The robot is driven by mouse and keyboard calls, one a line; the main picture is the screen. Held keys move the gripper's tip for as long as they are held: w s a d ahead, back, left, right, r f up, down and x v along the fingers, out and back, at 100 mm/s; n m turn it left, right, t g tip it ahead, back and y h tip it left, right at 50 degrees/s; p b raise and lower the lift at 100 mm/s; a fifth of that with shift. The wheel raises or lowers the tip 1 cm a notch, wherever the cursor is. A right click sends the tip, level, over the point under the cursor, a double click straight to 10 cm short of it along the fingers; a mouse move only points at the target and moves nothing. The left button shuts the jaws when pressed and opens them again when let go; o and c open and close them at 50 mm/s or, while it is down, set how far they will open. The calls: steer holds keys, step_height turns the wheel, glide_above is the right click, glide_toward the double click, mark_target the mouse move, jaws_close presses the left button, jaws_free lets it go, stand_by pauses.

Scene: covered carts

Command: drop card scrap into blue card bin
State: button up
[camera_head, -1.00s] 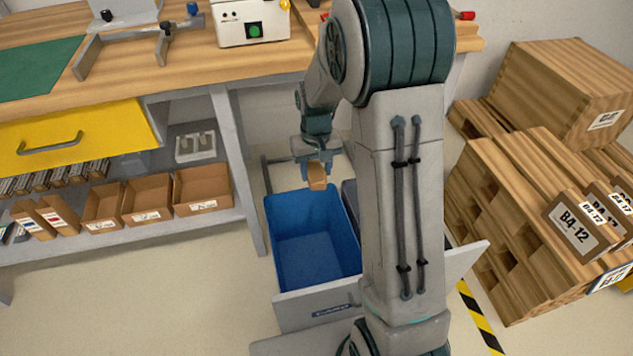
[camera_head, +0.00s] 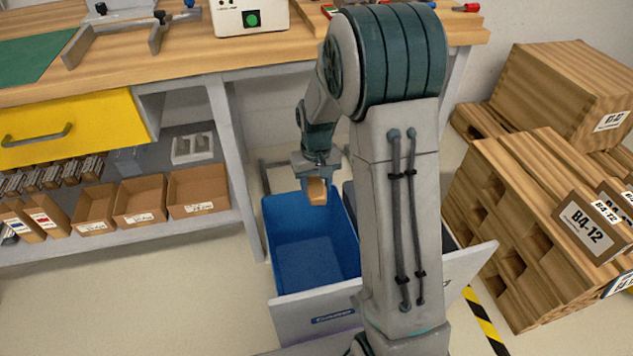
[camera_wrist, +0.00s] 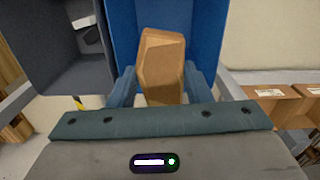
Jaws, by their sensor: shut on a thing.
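The card scrap (camera_head: 317,191) is a small tan piece held upright between the fingers of my gripper (camera_head: 318,184). In the wrist view the card scrap (camera_wrist: 161,66) stands between the two blue fingers (camera_wrist: 158,92), with blue bin wall behind it. The blue card bin (camera_head: 283,229) is an open box in a pulled-out drawer with a pale, labelled front. My gripper hangs over the far right part of the blue bin's opening. My arm covers part of the bin's right side.
A dark bin (camera_head: 349,195) beside the blue one is mostly hidden behind my arm. A wooden workbench (camera_head: 130,72) with a yellow drawer (camera_head: 72,128) stands behind left. Cardboard boxes (camera_head: 140,200) sit on its shelf. Wooden crates and pallets (camera_head: 545,220) stand at right.

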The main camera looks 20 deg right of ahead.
steer(key=o, duration=1)
steer(key=shift+o, duration=0.2)
steer(key=shift+r, duration=0.15)
step_height(320, 180, up, 14)
steer(key=p, duration=0.4)
steer(key=shift+f+p, duration=0.2)
steer(key=shift+p, duration=0.1)
step_height(320, 180, up, 17)
steer(key=t+p, duration=0.1)
steer(key=p, duration=1.1)
glide_above(316, 188)
steer(key=s, duration=0.9)
steer(key=s+r+t+p, duration=0.1)
steer(key=s+r+p, duration=1.1)
steer(key=shift+r+m+t, duration=0.4)
